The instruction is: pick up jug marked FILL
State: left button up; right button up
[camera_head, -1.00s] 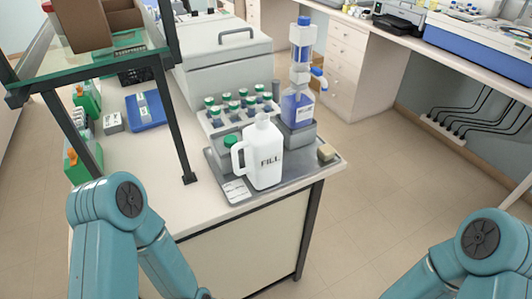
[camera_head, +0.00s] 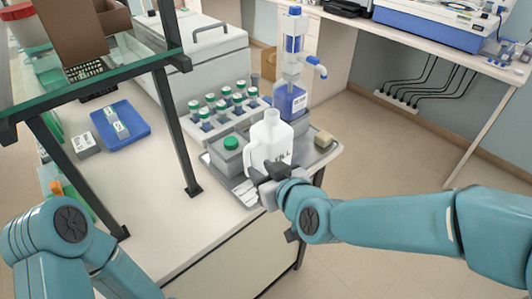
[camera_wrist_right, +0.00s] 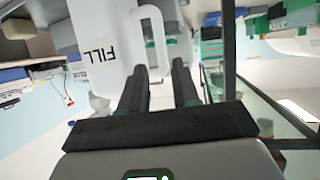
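The white jug marked FILL (camera_head: 271,135) stands upright on the grey tray (camera_head: 213,165) at the bench corner. Its lettering is partly covered in the head view. It fills the upper left of the right wrist view (camera_wrist_right: 102,40), where its text and loop handle show. My right gripper (camera_head: 262,172) is in front of the jug's lower handle side. In the wrist view its two fingers (camera_wrist_right: 159,66) are apart, with their tips close to the handle; whether they touch it I cannot tell. My left arm is at the lower left, its gripper out of frame.
A blue-liquid dispenser bottle (camera_head: 290,100) stands behind the jug. A green-capped grey container (camera_head: 229,155) is left of it, and a rack of green-capped bottles (camera_head: 208,128) behind. A dark shelf post (camera_head: 177,130) rises at left.

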aim_at(249, 160)
jog(key=p+x, duration=0.1)
jog(key=x, duration=0.7)
jog(key=shift+w+a, duration=0.1)
jog(key=shift+w, duration=0.05)
jog(key=shift+c, duration=0.3)
jog(key=shift+r, duration=0.1)
grip_shut()
